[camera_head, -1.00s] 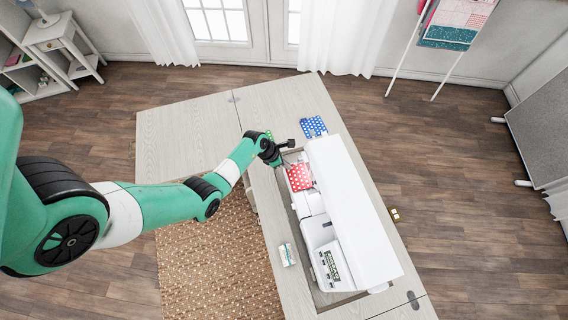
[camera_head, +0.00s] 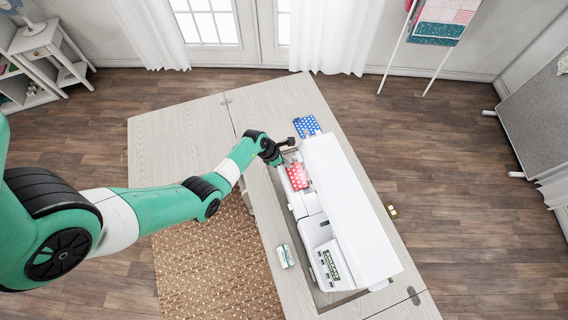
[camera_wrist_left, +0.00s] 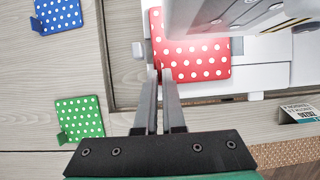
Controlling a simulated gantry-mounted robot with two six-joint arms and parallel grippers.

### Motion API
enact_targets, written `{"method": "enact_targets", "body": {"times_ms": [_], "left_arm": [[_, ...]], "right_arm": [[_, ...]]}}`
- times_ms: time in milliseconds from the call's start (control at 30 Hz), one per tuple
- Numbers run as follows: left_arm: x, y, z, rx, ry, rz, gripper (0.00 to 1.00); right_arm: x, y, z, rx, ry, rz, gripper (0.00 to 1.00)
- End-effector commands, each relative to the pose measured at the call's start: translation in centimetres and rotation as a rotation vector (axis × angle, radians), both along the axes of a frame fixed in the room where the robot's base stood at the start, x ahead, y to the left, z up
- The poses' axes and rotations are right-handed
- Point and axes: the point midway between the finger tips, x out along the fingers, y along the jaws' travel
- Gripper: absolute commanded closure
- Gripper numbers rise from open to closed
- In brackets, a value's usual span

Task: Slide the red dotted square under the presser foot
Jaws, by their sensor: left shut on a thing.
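The red dotted square (camera_wrist_left: 195,62) lies flat on the bed of the white sewing machine (camera_head: 350,215), its far part hidden under the machine's head in the left wrist view. It also shows in the head view (camera_head: 297,176). My left gripper (camera_wrist_left: 157,75) is shut on the near left edge of the square; it appears in the head view (camera_head: 283,158) at the machine's far end. The presser foot itself is hidden beneath the machine's head. My right gripper is not in view.
A blue dotted square (camera_head: 307,126) and a green dotted square (camera_wrist_left: 80,119) lie on the cabinet top (camera_head: 180,140). A small box (camera_head: 286,256) stands left of the machine. The cabinet's left leaf is clear.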

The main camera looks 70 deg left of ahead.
Motion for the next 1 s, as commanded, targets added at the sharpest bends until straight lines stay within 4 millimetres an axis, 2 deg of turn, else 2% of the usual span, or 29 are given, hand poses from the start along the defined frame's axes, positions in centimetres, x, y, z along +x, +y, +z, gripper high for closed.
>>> {"method": "enact_targets", "body": {"times_ms": [667, 700, 867, 1000], "left_arm": [[0.06, -0.03, -0.06, 0.000, 0.001, 0.000, 1.00], [0.06, -0.02, -0.06, 0.000, 0.001, 0.000, 0.89], [0.07, -0.02, -0.05, 0.000, 0.000, 0.000, 0.60], [0.07, -0.02, -0.05, 0.000, 0.000, 0.000, 0.59]], "right_arm": [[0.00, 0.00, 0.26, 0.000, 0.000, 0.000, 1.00], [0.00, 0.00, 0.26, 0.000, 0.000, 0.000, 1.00], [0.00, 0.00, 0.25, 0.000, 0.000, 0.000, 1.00], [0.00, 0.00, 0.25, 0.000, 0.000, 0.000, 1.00]]}}
